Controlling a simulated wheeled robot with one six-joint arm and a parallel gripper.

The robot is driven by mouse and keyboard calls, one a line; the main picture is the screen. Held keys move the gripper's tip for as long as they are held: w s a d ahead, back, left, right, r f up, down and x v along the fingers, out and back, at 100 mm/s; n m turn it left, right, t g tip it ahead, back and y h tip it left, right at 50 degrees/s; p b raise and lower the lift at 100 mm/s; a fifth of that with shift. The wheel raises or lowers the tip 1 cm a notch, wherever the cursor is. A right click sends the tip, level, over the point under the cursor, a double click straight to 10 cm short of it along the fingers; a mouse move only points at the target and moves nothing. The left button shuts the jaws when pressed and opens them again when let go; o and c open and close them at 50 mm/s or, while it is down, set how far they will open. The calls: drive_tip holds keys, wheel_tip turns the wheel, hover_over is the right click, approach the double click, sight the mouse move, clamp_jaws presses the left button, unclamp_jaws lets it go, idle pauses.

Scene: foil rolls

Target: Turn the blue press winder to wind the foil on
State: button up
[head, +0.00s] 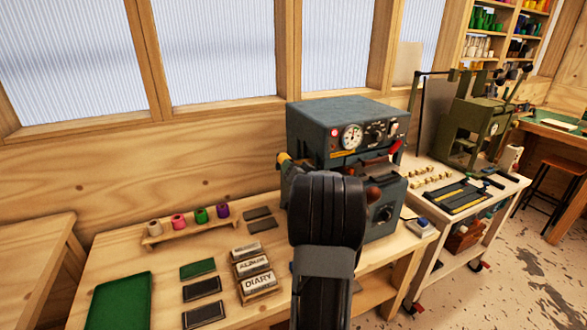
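The blue press (325,118), a blue-grey box with a round dial, knobs and a red lever on its front, stands on the wooden bench. A small yellow piece (284,158) shows at its left side; I cannot tell whether it is the winder or a foil roll. My dark arm rises from the bottom centre and covers much of the press's lower front and left side. My gripper's fingers are hidden behind my arm, so their contact with the press cannot be seen. Foil rolls in white (155,227), pink (178,221), green (201,215) and purple (223,210) stand on a small wooden rack.
Type blocks reading DIARY (257,282) and ALBUM (251,264), dark plates (203,288) and a green mat (120,300) lie on the bench left of my arm. A white cart (480,212) with tools and a green machine (470,125) stands at the right.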

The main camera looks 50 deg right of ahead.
drive_tip(key=o, duration=0.9)
drive_tip(key=shift+a, duration=0.1)
drive_tip(key=shift+f, duration=0.1)
drive_tip(key=shift+s+f, duration=0.1)
drive_tip(key=shift+s, duration=0.05)
